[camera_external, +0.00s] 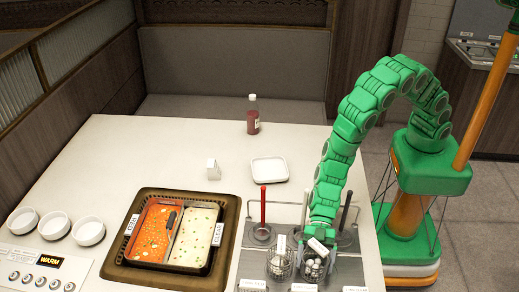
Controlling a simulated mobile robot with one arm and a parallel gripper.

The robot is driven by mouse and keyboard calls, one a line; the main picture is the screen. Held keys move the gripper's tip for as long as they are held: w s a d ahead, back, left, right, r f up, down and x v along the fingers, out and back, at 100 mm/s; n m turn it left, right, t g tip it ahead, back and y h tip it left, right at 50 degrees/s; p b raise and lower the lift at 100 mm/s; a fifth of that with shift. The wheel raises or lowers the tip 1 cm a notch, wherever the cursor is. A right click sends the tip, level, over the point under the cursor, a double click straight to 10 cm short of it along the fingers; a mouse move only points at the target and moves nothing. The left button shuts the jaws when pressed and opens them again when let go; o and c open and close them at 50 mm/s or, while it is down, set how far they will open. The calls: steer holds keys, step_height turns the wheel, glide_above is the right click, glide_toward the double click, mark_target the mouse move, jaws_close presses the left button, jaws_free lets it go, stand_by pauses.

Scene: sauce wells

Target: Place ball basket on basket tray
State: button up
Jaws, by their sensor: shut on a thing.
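The ball basket (315,266), a small wire basket with pale balls in it, is at the front right of the table. My gripper (321,232) comes down from above and is shut on it; the jaws and the exact grip are largely hidden by the arm. A grey metal tray (352,270) with labels along its front edge lies under this area. I cannot tell whether the ball basket touches it. A white square tray (269,170) with a raised rim lies empty farther back; which of the two is the basket tray is not clear.
Another wire basket (280,264) stands close left of the ball basket. A red upright rod (263,207) and other thin rods rise nearby. Left are a dark-framed two-part sauce well (232,235) and white bowls (53,225). A red bottle (253,116) and white holder (213,169) stand farther back.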

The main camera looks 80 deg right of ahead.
mark_target(316, 238)
steer(key=shift+f, duration=0.1)
steer(key=o, duration=1.1)
steer(key=shift+d+r, duration=0.3)
steer(key=shift+d, duration=0.05)
steer(key=shift+v, duration=1)
step_height(316, 238, up, 5)
steer(key=shift+f, duration=0.1)
steer(key=shift+r, duration=1.15)
